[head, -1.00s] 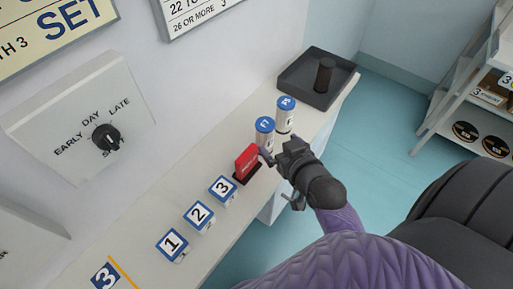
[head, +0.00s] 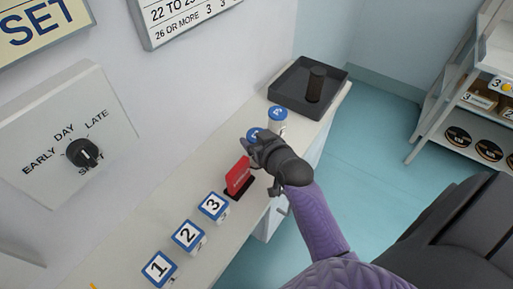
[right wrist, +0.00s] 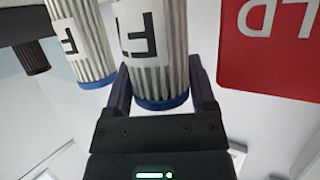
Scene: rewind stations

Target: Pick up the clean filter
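Two pale pleated filters with blue caps and white labels stand on the counter. The nearer filter (head: 254,133) is mostly hidden by my right gripper (head: 262,157) in the head view. In the right wrist view this filter (right wrist: 160,65) stands between the two fingers of the gripper (right wrist: 160,75), its blue cap close to the palm. The fingers are spread on either side, with a slight gap at the right; firm contact does not show. The farther filter (head: 278,118) stands just beyond, and shows at the upper left of the wrist view (right wrist: 84,42). My left gripper is not in view.
A red sign (head: 238,175) on a dark base stands close beside the gripper. Blocks numbered 1 (head: 158,269), 2 (head: 187,234) and 3 (head: 213,206) line the counter. A dark tray (head: 285,90) at the far end holds a dark cylinder (head: 316,84). A wall dial (head: 82,153) is at left.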

